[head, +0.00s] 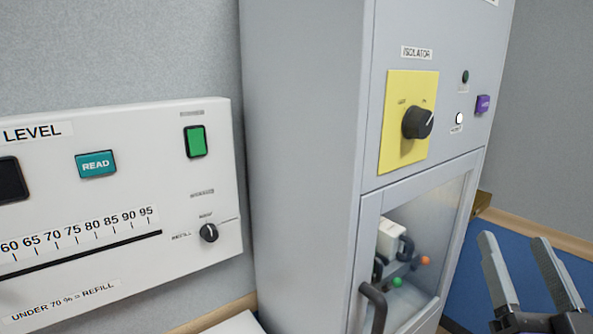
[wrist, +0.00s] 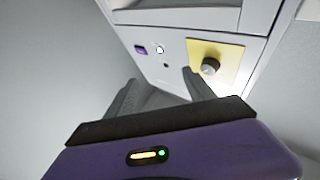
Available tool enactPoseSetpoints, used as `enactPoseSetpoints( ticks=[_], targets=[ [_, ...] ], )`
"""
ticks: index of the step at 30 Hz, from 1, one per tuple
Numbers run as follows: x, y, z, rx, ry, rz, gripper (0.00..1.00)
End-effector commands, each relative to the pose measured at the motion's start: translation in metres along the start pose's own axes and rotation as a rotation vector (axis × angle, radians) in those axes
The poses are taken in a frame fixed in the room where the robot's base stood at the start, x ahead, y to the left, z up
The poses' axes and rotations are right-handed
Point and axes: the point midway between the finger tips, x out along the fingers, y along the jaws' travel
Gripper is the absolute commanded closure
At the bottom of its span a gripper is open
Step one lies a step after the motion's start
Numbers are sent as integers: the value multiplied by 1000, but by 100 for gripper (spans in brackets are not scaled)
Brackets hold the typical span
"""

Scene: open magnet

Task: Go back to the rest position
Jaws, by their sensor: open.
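My gripper (head: 522,262) shows at the lower right of the head view, its two grey fingers apart with nothing between them. It stands to the right of the grey cabinet (head: 303,150), clear of its front. In the wrist view my gripper (wrist: 160,92) has its fingers spread, with the cabinet front beyond them. The black isolator knob (head: 418,122) on its yellow plate (head: 398,155) shows in the head view. The knob is also in the wrist view (wrist: 210,66), near the right finger; I cannot tell the gap from that view alone.
A glazed door (head: 440,205) with a dark handle (head: 374,305) is low on the cabinet. A purple button (head: 483,103) and a lit white lamp (head: 460,118) are beside the isolator. A white level panel (head: 215,260) is on the left wall. A blue surface (head: 500,235) lies behind my gripper.

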Motion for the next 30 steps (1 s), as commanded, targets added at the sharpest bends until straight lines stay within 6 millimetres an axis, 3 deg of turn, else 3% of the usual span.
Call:
enactPoseSetpoints(
  ticks=[1,3,12,30],
  targets=[
    [-20,0,17,8,-21,14,38],
    [-44,0,32,11,-40,32,38],
    [-153,-8,84,-6,-151,61,38],
    [-384,-27,137,-96,-611,-49,38]
  ],
)
